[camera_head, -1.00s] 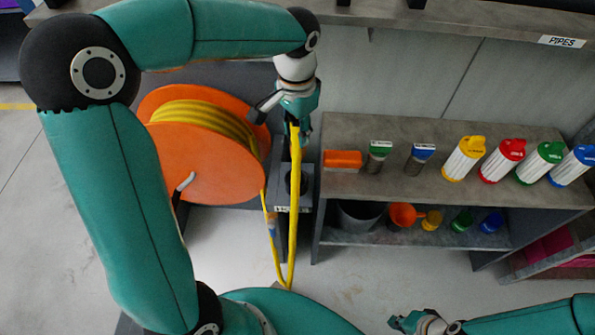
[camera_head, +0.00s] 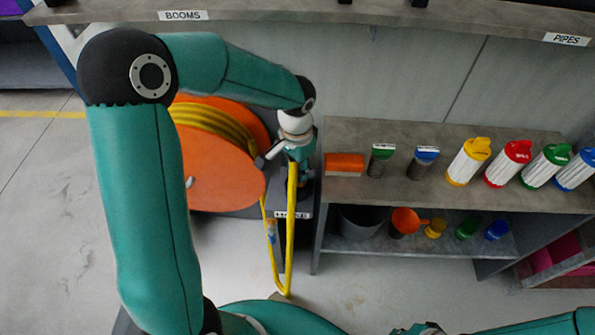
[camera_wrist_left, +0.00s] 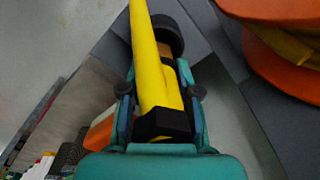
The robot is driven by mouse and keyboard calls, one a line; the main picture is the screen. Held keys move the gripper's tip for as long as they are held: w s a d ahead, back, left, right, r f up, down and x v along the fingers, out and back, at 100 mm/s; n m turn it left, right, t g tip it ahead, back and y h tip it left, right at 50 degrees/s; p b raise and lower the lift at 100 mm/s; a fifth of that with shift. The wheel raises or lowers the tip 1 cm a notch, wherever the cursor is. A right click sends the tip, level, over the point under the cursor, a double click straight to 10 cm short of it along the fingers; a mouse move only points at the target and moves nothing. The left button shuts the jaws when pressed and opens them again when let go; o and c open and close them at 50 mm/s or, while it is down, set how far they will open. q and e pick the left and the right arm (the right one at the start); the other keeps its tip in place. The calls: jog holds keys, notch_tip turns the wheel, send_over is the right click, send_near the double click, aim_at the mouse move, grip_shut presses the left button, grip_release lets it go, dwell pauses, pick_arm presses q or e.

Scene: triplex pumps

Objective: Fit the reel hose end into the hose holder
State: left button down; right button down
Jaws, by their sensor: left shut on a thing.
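My left gripper (camera_head: 302,172) is shut on the yellow reel hose (camera_head: 291,225), just above the grey hose holder stand (camera_head: 293,214) with its label in the head view. In the left wrist view the fingers (camera_wrist_left: 161,95) close around the hose (camera_wrist_left: 148,60), with a black fitting (camera_wrist_left: 163,122) near the palm. A dark round part (camera_wrist_left: 168,36) lies beyond the fingers; I cannot tell whether it is the holder. The gripper hides the holder's opening, so I cannot tell if the hose end touches it. My right gripper (camera_head: 424,328) barely shows at the bottom edge, its jaws unclear.
The orange reel (camera_head: 221,168) stands left of the holder. A grey shelf (camera_head: 465,203) to the right carries an orange block (camera_head: 344,164), brushes and coloured canisters. A bench edge (camera_head: 330,14) runs across the top.

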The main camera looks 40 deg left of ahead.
pick_arm(q)
jog(key=c, duration=0.8)
grip_release()
jog(key=shift+s+f, duration=0.3)
jog(key=shift+f, duration=0.5)
jog(key=shift+w+r, duration=0.15)
jog(key=shift+r, duration=0.45)
notch_tip(320, 180, up, 11)
jog(key=p, duration=0.3)
jog(key=shift+w+r, duration=0.1)
jog(key=shift+w, duration=0.05)
jog(key=shift+o, duration=0.3)
